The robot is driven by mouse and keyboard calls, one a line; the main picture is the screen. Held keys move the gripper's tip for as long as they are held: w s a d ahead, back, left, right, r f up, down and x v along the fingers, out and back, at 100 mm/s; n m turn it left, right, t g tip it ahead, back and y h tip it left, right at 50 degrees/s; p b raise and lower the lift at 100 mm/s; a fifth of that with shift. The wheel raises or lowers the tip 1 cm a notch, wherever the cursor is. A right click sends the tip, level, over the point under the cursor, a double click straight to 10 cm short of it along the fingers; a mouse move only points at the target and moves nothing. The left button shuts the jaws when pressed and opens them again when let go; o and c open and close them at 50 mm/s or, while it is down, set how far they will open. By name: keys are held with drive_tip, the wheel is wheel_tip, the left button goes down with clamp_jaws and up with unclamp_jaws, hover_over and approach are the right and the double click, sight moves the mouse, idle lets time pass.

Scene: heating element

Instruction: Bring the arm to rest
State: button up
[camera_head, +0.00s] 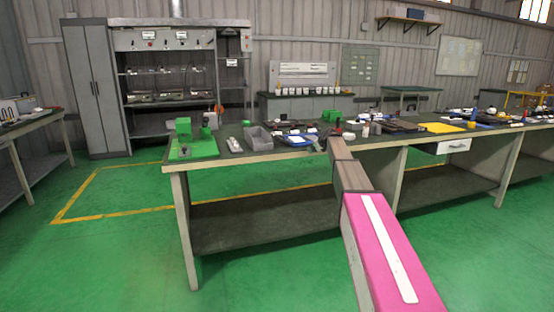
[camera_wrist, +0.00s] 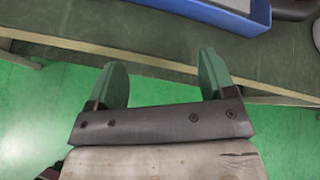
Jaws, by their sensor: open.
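My gripper (camera_wrist: 162,80) shows in the wrist view with its two green fingers spread wide apart. It is open, and nothing is between the fingers. The fingers point toward the front edge of the workbench (camera_wrist: 170,50), with the green floor showing between and below them. In the head view my arm, with a pink link nearest the camera, reaches forward to the bench's front edge. The fingertips are too small there to make out clearly.
A blue tray (camera_wrist: 235,12) lies on the bench just beyond the fingers; the head view shows it too (camera_head: 296,140). A grey bin (camera_head: 258,138) and green fixture (camera_head: 184,128) stand left. Several tools and a yellow mat (camera_head: 440,127) lie right. Floor at left (camera_head: 90,250) is clear.

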drive_tip(key=s+a+f+n+g+h, duration=0.1)
drive_tip(key=s+f+n+g, duration=0.2)
drive_tip(key=s+f+n, duration=0.6)
drive_tip(key=s+a+f+n+g, duration=0.2)
drive_tip(key=s+f+n, duration=0.2)
drive_tip(key=s+f, duration=1)
drive_tip(key=s+f+n+g+h, duration=0.1)
drive_tip(key=s+n, duration=0.3)
drive_tip(key=s, duration=0.7)
drive_tip(key=s+f+n+g+h, duration=0.1)
drive_tip(key=s+f+n+g, duration=0.2)
drive_tip(key=s, duration=0.8)
drive_tip(key=s+d+f+n+g+h, duration=0.1)
drive_tip(key=s+f+n, duration=0.2)
drive_tip(key=s, duration=0.9)
drive_tip(key=n, duration=0.3)
drive_tip(key=shift+f+n+g, duration=0.15)
drive_tip(key=shift+n+g, duration=0.15)
drive_tip(key=shift+g, duration=0.1)
